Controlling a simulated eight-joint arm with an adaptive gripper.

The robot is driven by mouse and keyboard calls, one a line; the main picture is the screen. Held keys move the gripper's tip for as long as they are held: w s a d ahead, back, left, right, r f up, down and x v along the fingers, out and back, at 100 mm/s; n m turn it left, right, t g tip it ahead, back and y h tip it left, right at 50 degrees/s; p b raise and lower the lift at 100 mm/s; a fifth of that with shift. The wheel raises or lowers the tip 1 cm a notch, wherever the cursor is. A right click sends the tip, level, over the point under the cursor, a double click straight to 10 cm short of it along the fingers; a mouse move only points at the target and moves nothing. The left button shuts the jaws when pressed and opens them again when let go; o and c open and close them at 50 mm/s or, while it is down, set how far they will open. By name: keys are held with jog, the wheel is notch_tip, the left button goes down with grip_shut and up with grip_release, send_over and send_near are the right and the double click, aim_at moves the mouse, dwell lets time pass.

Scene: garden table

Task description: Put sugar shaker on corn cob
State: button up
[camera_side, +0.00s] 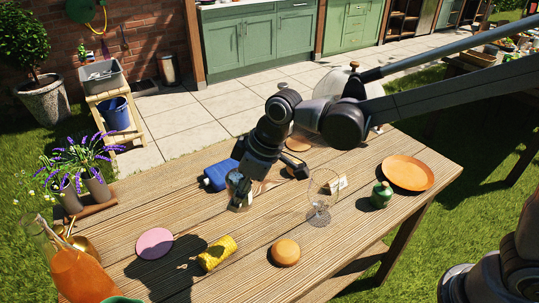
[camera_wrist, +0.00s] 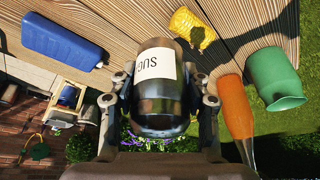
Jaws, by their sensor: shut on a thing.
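My gripper (camera_side: 240,192) is shut on the sugar shaker and holds it above the table. In the wrist view the sugar shaker (camera_wrist: 158,95) is a dark, glossy jar with a white label reading "SUG", between the two fingers. In the side view it is largely hidden by the gripper. The corn cob (camera_side: 217,252) is short and yellow and lies on the table, below and slightly left of my gripper in the picture. The corn cob also shows in the wrist view (camera_wrist: 193,27), beyond the shaker and apart from it, with a dark shadow on it.
A blue flask (camera_side: 220,174) lies close behind my gripper. A pink disc (camera_side: 154,243) and an orange round thing (camera_side: 285,252) flank the cob. An orange carafe (camera_side: 82,275) stands front left.

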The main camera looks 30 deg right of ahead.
jog(key=a+f, duration=0.1)
jog(key=a, duration=0.1)
jog(key=a+f, duration=0.2)
jog(key=a, duration=0.1)
jog(key=s+a+f, duration=0.1)
jog(key=a, duration=0.2)
jog(key=shift+f, duration=2.45)
jog(key=o, duration=1.2)
jog(key=shift+f, duration=0.15)
jog(key=shift+o, duration=0.2)
